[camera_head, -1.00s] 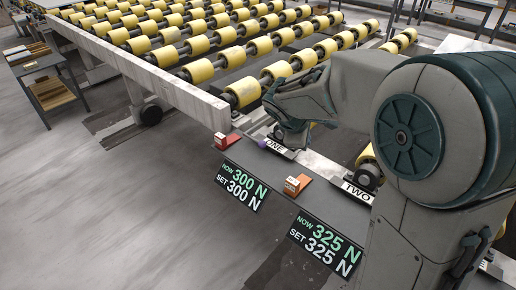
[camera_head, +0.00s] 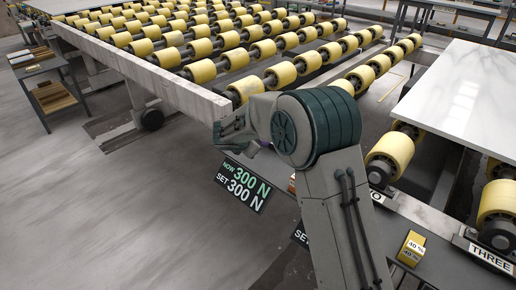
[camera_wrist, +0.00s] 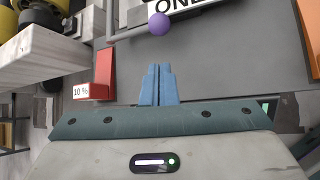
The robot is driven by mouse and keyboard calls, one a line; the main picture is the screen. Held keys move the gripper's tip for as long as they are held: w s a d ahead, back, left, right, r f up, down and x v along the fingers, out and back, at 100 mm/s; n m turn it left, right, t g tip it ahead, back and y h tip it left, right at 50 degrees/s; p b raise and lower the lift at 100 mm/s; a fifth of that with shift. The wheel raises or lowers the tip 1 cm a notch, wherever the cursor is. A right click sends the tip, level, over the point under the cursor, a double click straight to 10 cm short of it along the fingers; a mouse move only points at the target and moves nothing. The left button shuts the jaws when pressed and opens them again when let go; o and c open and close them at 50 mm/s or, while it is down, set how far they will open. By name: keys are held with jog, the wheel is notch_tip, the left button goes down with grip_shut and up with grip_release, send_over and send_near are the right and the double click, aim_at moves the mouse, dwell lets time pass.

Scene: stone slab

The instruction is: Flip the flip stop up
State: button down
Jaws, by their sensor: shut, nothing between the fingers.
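My gripper (camera_wrist: 158,84) is shut, its two blue fingers together with nothing between them, in the wrist view. Ahead of the fingertips, a purple ball knob (camera_wrist: 160,24) sits by the white ONE label (camera_wrist: 180,6); I see a gap between the fingertips and the knob. To the left of the fingers is a red wedge (camera_wrist: 104,72) with a white block marked 10 % (camera_wrist: 88,92). I cannot tell which of these parts is the flip stop. In the head view my gripper (camera_head: 222,134) is near the conveyor's front corner, and my arm hides most of this station.
Yellow rollers (camera_head: 215,45) fill the conveyor behind its pale side beam (camera_head: 150,75). A NOW 300 N display (camera_head: 243,186) hangs below my gripper. A marble slab (camera_head: 460,95) lies at right, with a yellow wedge (camera_head: 411,248) and THREE label (camera_head: 490,258) in front.

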jog(key=b+x, duration=0.1)
jog(key=x, duration=0.9)
jog(key=shift+r, duration=0.1)
jog(key=shift+r+p, duration=0.25)
jog(key=shift+p, duration=0.45)
